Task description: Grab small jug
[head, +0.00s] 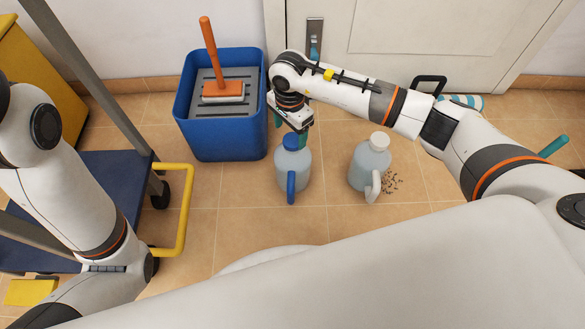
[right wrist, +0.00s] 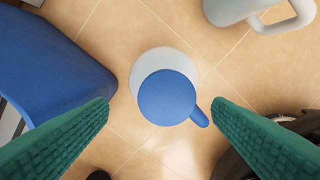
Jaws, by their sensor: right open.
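A pale grey jug with a blue cap and blue handle (head: 293,172) stands upright on the floor. A similar pale jug with a white cap and handle (head: 368,168) stands to its right. My right gripper (head: 290,128) is just above and behind the blue-capped jug in the head view. In the right wrist view, its green fingers (right wrist: 160,108) are open, one on each side of the blue cap (right wrist: 165,97), with nothing between them held. The white-capped jug shows at the top right there (right wrist: 262,12). My left arm shows, but its gripper is out of view.
A blue bin (head: 228,140) with a grey grid and an orange-handled brush (head: 222,88) stands close left of the jugs. A trolley with a yellow handle (head: 187,212) is farther left. Dark specks (head: 391,182) lie beside the white-capped jug. A door (head: 420,50) is behind.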

